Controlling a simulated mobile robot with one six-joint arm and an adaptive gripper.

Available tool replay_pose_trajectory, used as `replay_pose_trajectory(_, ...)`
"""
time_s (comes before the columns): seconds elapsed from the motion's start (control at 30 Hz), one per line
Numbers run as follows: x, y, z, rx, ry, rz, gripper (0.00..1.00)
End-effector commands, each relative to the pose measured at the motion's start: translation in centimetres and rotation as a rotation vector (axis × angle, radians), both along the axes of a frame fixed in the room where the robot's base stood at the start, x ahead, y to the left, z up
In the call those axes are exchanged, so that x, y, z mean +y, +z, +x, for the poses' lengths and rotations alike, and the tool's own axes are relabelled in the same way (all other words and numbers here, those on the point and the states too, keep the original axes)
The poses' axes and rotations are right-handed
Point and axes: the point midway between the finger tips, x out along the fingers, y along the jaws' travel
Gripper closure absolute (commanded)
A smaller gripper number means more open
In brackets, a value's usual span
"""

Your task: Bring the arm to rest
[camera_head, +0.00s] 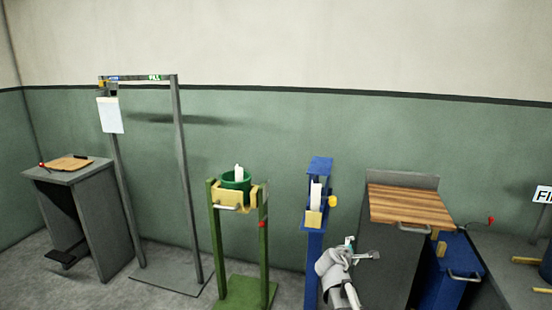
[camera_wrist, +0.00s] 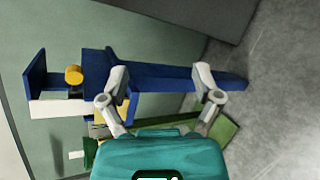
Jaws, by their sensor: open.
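My gripper (camera_head: 372,255) is at the lower middle right of the head view, in front of the wall between the blue stand and the grey wood-topped cabinet. In the wrist view my gripper (camera_wrist: 163,82) shows its two fingers spread wide with nothing held between them. The blue stand (camera_wrist: 160,83) appears sideways behind the fingers. I cannot tell the exact gap between it and the fingers. The lower part of my arm is cut off by the bottom edge of the head view.
The blue stand (camera_head: 315,240) has a yellow knob (camera_head: 332,201) and a white upright piece. Left of it stand a green stand (camera_head: 264,250) with a green pot (camera_head: 236,181), a grey frame (camera_head: 180,150) and a desk (camera_head: 100,215). Right are the cabinet's wood top (camera_head: 410,205) and a blue bin (camera_head: 455,270).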

Motion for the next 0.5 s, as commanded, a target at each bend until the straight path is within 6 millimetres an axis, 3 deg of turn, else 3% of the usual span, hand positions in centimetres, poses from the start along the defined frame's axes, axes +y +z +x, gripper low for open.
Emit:
replay_pose_trajectory(0.23, -0.4, -5.3, -6.2, 0.014, -0.344, 0.488, 0.18)
replay_pose_trajectory(0.5, 2.6, -10.0, -13.2, 0.097, -0.748, 0.927, 0.18)
